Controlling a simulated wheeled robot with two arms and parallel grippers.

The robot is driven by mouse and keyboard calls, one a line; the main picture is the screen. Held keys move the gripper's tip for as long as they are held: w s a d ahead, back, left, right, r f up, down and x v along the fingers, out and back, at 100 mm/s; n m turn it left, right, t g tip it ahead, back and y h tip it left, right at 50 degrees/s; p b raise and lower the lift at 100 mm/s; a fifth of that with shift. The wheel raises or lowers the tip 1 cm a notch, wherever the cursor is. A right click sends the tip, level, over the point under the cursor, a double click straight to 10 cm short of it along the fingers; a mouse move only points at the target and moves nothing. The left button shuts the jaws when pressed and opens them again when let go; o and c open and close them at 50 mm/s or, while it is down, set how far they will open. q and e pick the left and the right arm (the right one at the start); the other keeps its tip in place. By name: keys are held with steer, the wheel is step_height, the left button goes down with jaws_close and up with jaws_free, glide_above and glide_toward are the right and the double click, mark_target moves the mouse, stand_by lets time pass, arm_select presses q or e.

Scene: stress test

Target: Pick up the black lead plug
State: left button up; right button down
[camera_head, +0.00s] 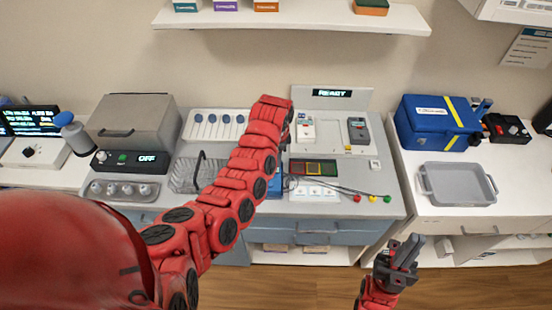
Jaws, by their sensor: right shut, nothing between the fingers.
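My right gripper (404,251) is shut and empty, low in front of the bench's right end, apart from the leads. My left arm reaches up across the bench from the lower left. Its gripper is hidden behind the arm's far end.
A dark panel with coloured squares (313,167) lies behind the leads. A READY display (332,93) stands at the back. On the right counter are a blue case (437,122) and a grey tray (458,185). A wire basket (187,174) is left of my arm.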

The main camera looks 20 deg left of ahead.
arm_select(q)
steer(key=shift+w+f, duration=0.1)
steer(key=shift+f, duration=0.75)
jaws_close()
steer(key=shift+r, duration=0.1)
